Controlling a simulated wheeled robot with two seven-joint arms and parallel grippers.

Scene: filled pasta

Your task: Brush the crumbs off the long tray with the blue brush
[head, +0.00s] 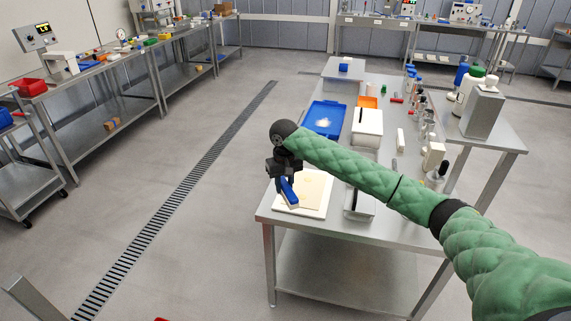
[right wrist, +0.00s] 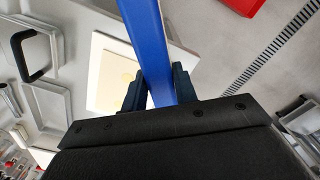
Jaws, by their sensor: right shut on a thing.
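My right gripper (head: 284,176) is above the near left corner of the steel table. It is shut on the blue brush (head: 289,193), which angles down over a white board (head: 322,204) bearing a pale yellow sheet (head: 312,187). In the right wrist view the blue brush (right wrist: 150,42) runs up between the two fingers, and the white board (right wrist: 100,44) lies behind it. I cannot make out crumbs. My left gripper is not in view.
Several small items line the table's right side. The floor left of the table is open.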

